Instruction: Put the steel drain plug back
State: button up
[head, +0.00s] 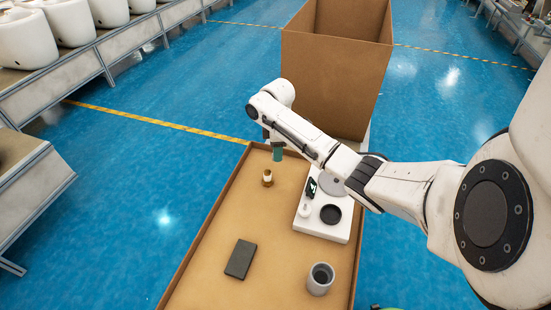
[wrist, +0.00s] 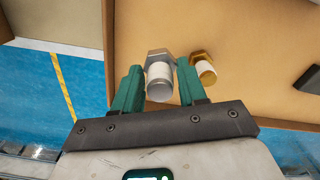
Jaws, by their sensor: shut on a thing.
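The steel drain plug (wrist: 159,58) shows in the wrist view, with a grey hex head and a pale round body. My gripper (wrist: 160,72) has its two green fingers on either side of it, shut on it. In the head view my gripper (head: 278,154) is over the far left part of the tan tray, and the steel plug cannot be made out there. A brass plug (head: 267,178) with a pale band stands on the tray just nearer than my gripper. It also shows right of my fingers in the wrist view (wrist: 204,69), apart from them.
The tan tray (head: 211,243) has raised edges. A white plate (head: 325,229) with a black ring (head: 331,214) and other parts lies at right, partly under my arm. A dark block (head: 241,259) and grey cup (head: 320,279) stand nearer. A tall cardboard box (head: 335,80) is behind.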

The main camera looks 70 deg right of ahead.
jog(key=shift+w+d+f, duration=0.3)
jog(key=shift+d+f, duration=0.05)
jog(key=shift+f, duration=0.25)
jog(key=shift+w+d+f, duration=0.3)
jog(key=shift+d+f, duration=0.05)
jog(key=shift+f, duration=0.2)
jog(key=shift+s+a+f, duration=0.1)
jog(key=shift+a+f, duration=0.05)
jog(key=shift+f, duration=1.35)
grip_shut()
jog(key=o, duration=1.2)
grip_release()
jog(key=shift+r, duration=0.1)
